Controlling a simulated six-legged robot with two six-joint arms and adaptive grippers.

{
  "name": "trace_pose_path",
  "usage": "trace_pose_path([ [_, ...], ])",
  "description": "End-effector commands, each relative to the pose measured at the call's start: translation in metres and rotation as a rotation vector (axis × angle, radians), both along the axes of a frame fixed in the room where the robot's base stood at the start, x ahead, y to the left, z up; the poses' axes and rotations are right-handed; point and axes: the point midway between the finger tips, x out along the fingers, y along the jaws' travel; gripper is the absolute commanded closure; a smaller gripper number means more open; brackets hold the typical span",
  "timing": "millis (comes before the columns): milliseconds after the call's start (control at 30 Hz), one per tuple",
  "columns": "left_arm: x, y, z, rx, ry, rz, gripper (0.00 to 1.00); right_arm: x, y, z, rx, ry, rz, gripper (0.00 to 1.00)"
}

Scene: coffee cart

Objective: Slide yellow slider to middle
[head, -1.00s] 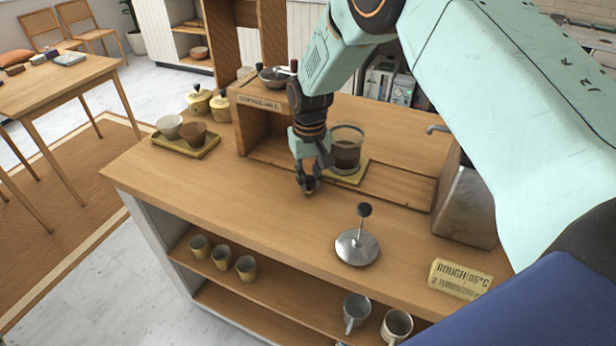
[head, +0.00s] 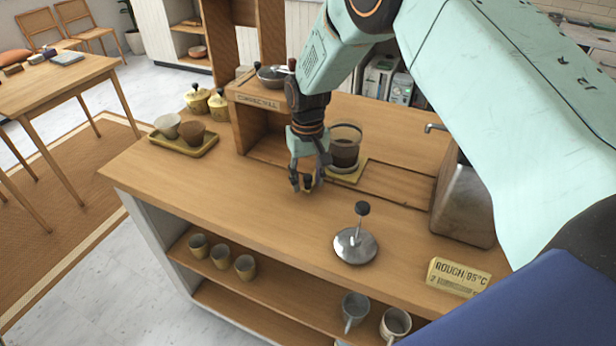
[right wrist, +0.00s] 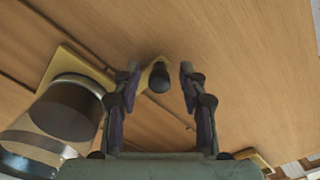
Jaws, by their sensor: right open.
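A small yellow piece with a dark knob, which looks like the yellow slider (right wrist: 158,65), lies on the wooden counter. In the right wrist view it sits between the two spread fingers of my right gripper (right wrist: 159,88), with a gap on each side. In the head view my right gripper (head: 309,186) points down at the counter, open, and largely hides the slider. A glass carafe of dark liquid (head: 345,152) stands on a yellow square plate (head: 352,176) just behind and right of the gripper. My left gripper is not in view.
A round metal press with a black knob (head: 356,245) stands in front, right of the gripper. A wooden coffee mill box (head: 255,118) is behind it to the left. A yellow tray with two cups (head: 183,148) is at the left. The counter front is mostly clear.

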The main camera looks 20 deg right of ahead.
Motion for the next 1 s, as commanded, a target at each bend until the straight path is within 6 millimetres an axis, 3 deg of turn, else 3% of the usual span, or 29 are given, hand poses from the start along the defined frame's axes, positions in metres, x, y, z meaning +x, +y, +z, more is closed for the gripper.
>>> trace_pose_path([
  [167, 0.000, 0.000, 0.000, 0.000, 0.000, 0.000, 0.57, 0.001, 0.000, 0.017, 0.000, -0.003, 0.000, 0.57],
  [600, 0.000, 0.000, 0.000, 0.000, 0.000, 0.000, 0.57, 0.001, 0.000, 0.101, 0.000, -0.003, 0.000, 0.57],
  [800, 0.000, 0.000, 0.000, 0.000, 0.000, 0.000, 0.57, 0.000, 0.000, 0.118, 0.000, -0.001, 0.000, 0.57],
  [1000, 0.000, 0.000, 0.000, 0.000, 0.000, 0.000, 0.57, 0.000, 0.000, 0.120, 0.000, 0.000, 0.000, 0.57],
])
